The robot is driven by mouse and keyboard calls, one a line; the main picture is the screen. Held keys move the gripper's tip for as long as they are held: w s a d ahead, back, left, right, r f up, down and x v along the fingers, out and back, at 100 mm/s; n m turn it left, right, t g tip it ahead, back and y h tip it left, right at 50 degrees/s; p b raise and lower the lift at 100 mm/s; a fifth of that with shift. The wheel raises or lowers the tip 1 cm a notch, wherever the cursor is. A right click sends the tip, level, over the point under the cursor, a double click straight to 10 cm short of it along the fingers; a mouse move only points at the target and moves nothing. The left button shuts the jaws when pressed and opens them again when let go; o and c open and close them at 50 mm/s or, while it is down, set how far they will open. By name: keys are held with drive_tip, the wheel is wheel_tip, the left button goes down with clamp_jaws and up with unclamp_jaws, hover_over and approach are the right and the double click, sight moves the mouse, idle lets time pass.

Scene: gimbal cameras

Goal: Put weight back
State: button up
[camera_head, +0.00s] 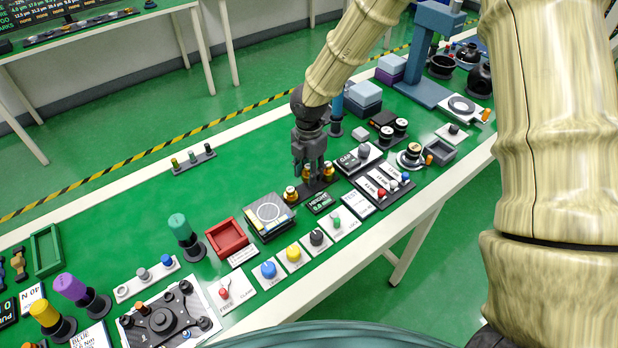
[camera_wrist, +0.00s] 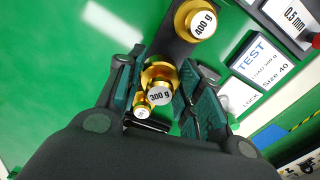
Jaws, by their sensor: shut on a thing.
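My gripper (camera_head: 309,178) points down over a dark weight rack (camera_head: 314,188) on the green bench. In the wrist view, its teal-padded fingers (camera_wrist: 160,100) are closed around a brass weight with a white top marked 300 g (camera_wrist: 160,96). A smaller brass weight (camera_wrist: 142,108) is right beside it, its label too small to read. A brass weight marked 400 g (camera_wrist: 199,22) stands apart on the dark rack strip. In the head view, brass weights show left (camera_head: 291,195) and right (camera_head: 328,172) of the fingers. I cannot tell whether the 300 g weight's base touches the rack.
A dark display (camera_head: 320,203) and a TEST load card (camera_wrist: 258,60) lie close to the rack. Left are a square instrument (camera_head: 269,216) and a red tray (camera_head: 228,239). Behind the gripper are a blue post and boxes (camera_head: 363,97).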

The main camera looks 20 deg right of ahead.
sight(309, 173)
drive_tip(key=shift+s+f, duration=0.4)
drive_tip(key=shift+f, duration=0.05)
drive_tip(key=shift+f+p, duration=0.3)
drive_tip(key=shift+f, duration=0.65)
drive_tip(key=shift+w+f, duration=0.2)
drive_tip(key=shift+f, duration=0.05)
drive_tip(key=shift+s+r, duration=0.15)
drive_tip(key=shift+f, duration=0.2)
drive_tip(key=o, duration=1.2)
drive_tip(key=shift+o, duration=0.2)
drive_tip(key=shift+r, duration=0.1)
wheel_tip(309, 173, up, 12)
drive_tip(key=shift+r+b, duration=0.1)
drive_tip(key=shift+b, duration=0.85)
